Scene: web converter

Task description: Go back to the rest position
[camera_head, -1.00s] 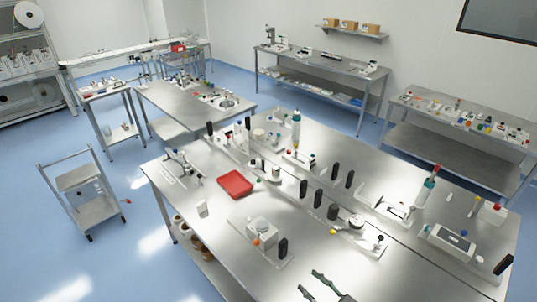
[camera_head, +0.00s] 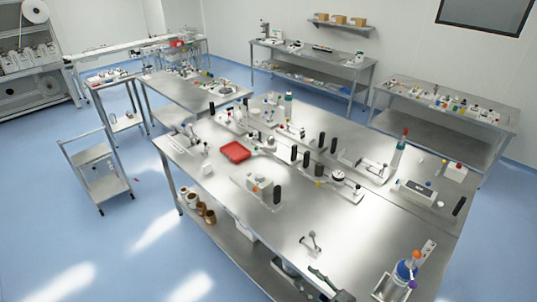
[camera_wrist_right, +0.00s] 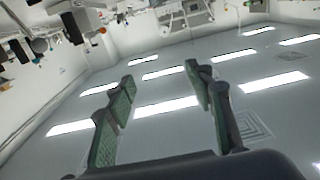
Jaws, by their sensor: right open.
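My right gripper (camera_wrist_right: 162,78) shows in the right wrist view with its two green-padded fingers spread apart. My left gripper is in neither view.
The large bench carries a red tray (camera_head: 235,152), several black upright posts, a white device (camera_head: 415,193) and a blue bottle (camera_head: 405,270) at the near right. A small cart (camera_head: 103,185) stands left. Blue floor (camera_head: 70,235) at left is clear.

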